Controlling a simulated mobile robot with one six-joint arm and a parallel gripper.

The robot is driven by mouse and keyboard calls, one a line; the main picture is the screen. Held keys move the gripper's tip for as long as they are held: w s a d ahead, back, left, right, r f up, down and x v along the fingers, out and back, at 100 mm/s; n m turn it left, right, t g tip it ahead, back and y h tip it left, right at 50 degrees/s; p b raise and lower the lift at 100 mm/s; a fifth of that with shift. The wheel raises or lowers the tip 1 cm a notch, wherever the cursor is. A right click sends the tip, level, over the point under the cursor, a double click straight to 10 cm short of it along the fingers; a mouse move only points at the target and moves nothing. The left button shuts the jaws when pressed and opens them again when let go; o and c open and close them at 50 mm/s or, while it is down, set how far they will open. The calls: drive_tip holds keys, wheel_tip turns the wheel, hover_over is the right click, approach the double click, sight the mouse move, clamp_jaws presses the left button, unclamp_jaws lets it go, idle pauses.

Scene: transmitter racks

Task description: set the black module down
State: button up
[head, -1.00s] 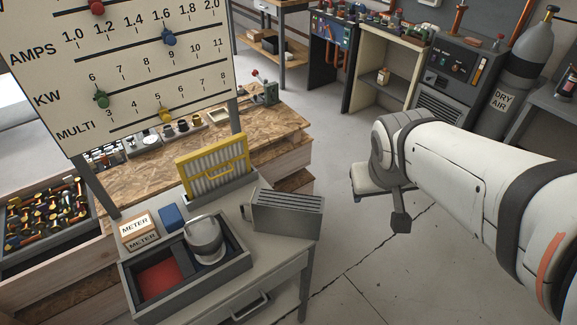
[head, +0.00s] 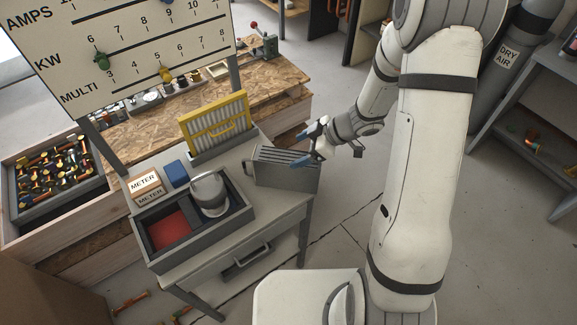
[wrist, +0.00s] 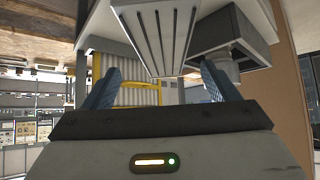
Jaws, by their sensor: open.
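A dark grey slotted module (head: 285,168) with a handle on its left end stands on the right part of the small grey table (head: 283,212). It is the only thing here that fits the black module. My gripper (head: 304,149) is at the module's right end, with its blue fingers apart and nothing visibly held. In the wrist view the picture is upside down; the module's ribbed face (wrist: 158,38) is ahead, between and beyond the open fingers (wrist: 163,82). I cannot tell whether a finger touches it.
A scale board (head: 130,55) stands behind. Floor to the table's right is clear.

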sight(288, 155)
drive_tip(key=x, duration=0.7)
drive_tip(key=shift+s+a+f, duration=0.1)
drive_tip(key=shift+a+f, duration=0.15)
drive_tip(key=shift+a, duration=0.05)
drive_tip(key=shift+c, duration=0.3)
clamp_jaws()
drive_tip(key=shift+r, duration=0.1)
